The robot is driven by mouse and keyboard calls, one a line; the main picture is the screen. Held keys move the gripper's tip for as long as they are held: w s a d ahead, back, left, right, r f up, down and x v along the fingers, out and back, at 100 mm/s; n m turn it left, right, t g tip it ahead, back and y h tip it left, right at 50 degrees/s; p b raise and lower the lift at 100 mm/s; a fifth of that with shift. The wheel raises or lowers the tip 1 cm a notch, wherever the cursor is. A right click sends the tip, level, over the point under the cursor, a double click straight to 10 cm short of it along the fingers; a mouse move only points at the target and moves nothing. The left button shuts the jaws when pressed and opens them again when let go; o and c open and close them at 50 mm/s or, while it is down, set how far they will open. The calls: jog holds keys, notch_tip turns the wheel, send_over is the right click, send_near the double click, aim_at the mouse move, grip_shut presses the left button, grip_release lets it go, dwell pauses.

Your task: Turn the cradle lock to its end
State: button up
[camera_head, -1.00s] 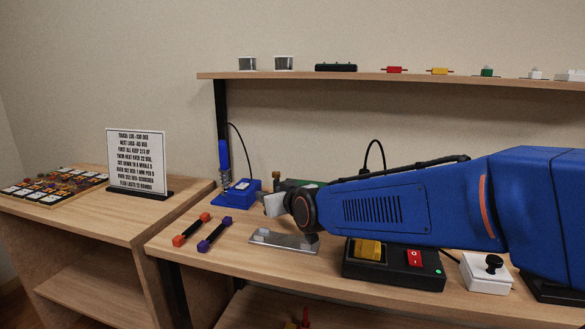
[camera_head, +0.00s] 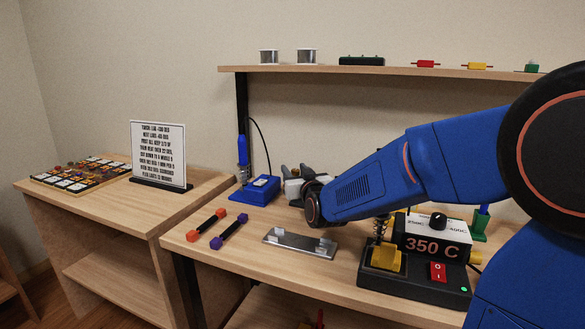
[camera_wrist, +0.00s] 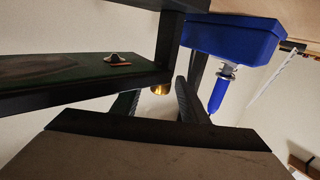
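In the wrist view, a small brass knob (camera_wrist: 160,90), which looks like the cradle lock, sits at the end of a black cradle bar (camera_wrist: 90,85). A dark green board (camera_wrist: 50,70) lies along the black frame. My gripper (camera_wrist: 160,88) is open, with its dark fingers either side of the knob in the picture; no contact can be made out. In the head view, my gripper (camera_head: 297,171) is at the back of the bench, fingers pointing away. The cradle and knob are largely hidden behind it there.
A blue stand (camera_head: 258,190) with an upright blue tool is close left of my gripper; a blue box (camera_wrist: 235,35) shows in the wrist view. In front lie a metal plate (camera_head: 300,243) and two coloured-ended rods. A soldering station (camera_head: 432,240) stands right, partly below my arm.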

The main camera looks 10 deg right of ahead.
jog(key=shift+w, duration=1.75)
jog(key=shift+a, duration=0.1)
jog(key=shift+c, duration=0.2)
grip_shut()
